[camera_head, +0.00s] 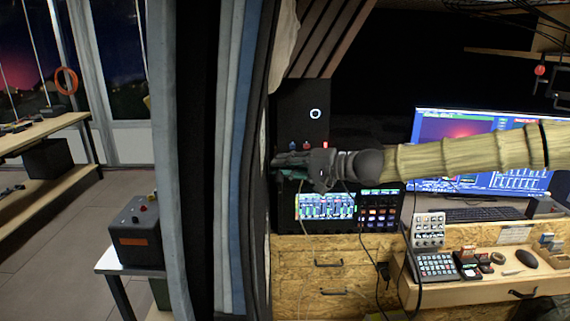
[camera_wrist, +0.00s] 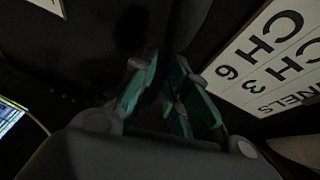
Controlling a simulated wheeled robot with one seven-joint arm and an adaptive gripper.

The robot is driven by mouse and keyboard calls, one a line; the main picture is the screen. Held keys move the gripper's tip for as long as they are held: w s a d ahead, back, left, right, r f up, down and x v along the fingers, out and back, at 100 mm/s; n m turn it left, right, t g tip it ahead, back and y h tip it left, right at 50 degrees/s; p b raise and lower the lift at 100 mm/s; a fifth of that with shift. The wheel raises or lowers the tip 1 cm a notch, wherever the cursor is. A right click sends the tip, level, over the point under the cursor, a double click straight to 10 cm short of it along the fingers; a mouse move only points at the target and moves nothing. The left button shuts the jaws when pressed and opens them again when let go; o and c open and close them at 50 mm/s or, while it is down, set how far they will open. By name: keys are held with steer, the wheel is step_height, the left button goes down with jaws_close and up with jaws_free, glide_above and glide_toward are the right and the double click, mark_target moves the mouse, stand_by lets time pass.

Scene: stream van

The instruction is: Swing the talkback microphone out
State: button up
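My gripper (camera_head: 283,161) reaches in from the right and points left, in front of the dark rack and close to the striped curtain. In the wrist view its two teal-padded fingers (camera_wrist: 166,65) stand a little apart at the tips. A dark rounded shape (camera_wrist: 188,25) lies just beyond the fingertips; whether it is between them or touching them is too dark to tell. I cannot make out the talkback microphone for certain in either view. A white panel with "CH 6" and "CH 3" lettering (camera_wrist: 275,55) is to the right of the fingers.
A lit mixer screen (camera_head: 325,206) and button panel (camera_head: 380,210) sit below my gripper. A monitor (camera_head: 470,130) stands behind my arm. The desk shelf (camera_head: 455,286) holds a keypad and small items. A curtain (camera_head: 232,120) hangs close on the left.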

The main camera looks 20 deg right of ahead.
steer(key=shift+w+a+f, duration=0.1)
steer(key=shift+w+a, duration=0.25)
steer(key=shift+a, duration=0.15)
jaws_close()
